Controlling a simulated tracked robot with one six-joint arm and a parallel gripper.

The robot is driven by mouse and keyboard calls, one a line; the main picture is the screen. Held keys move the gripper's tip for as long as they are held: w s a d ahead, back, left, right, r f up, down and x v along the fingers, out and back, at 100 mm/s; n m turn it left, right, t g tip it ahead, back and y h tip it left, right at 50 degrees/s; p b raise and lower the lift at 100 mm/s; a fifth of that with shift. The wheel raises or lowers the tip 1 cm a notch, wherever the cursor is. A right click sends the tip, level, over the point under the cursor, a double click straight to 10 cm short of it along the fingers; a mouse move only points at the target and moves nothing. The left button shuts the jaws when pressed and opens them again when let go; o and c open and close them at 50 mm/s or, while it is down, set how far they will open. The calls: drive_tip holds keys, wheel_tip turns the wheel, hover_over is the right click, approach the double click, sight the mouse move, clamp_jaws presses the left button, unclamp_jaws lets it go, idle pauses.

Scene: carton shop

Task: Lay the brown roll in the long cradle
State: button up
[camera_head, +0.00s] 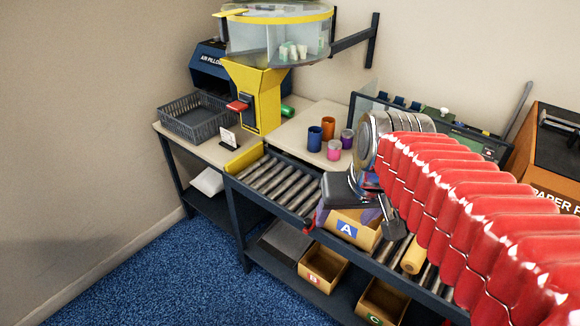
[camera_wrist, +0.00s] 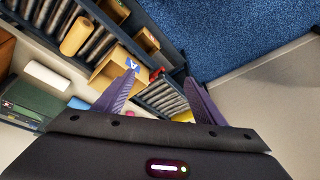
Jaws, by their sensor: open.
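The brown roll (camera_head: 413,257) is a plain tan cylinder lying on the roller conveyor, to the right of carton A (camera_head: 345,229). It also shows at the upper left of the wrist view (camera_wrist: 77,36), well left of my fingers. My gripper (camera_head: 348,213) is above carton A, its purple fingers spread and pointing down. In the wrist view my gripper (camera_wrist: 161,76) has a wide gap with nothing held between the fingers. I cannot make out the long cradle in either view; my red-sleeved arm hides much of the right side.
The conveyor (camera_head: 277,186) has bare rollers left of carton A. Cartons B (camera_head: 323,268) and C (camera_head: 382,301) stand on the shelf below. Several small coloured cups (camera_head: 328,127) and a grey basket (camera_head: 197,117) are behind. A white roll (camera_wrist: 47,76) lies left in the wrist view.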

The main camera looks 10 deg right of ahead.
drive_tip(key=s+a+n+t, duration=0.1)
drive_tip(key=s+a+n, duration=0.1)
drive_tip(key=s+a, duration=0.3)
drive_tip(key=shift+a+t, duration=0.3)
drive_tip(key=shift+o, duration=0.4)
drive_tip(key=shift+f, duration=0.1)
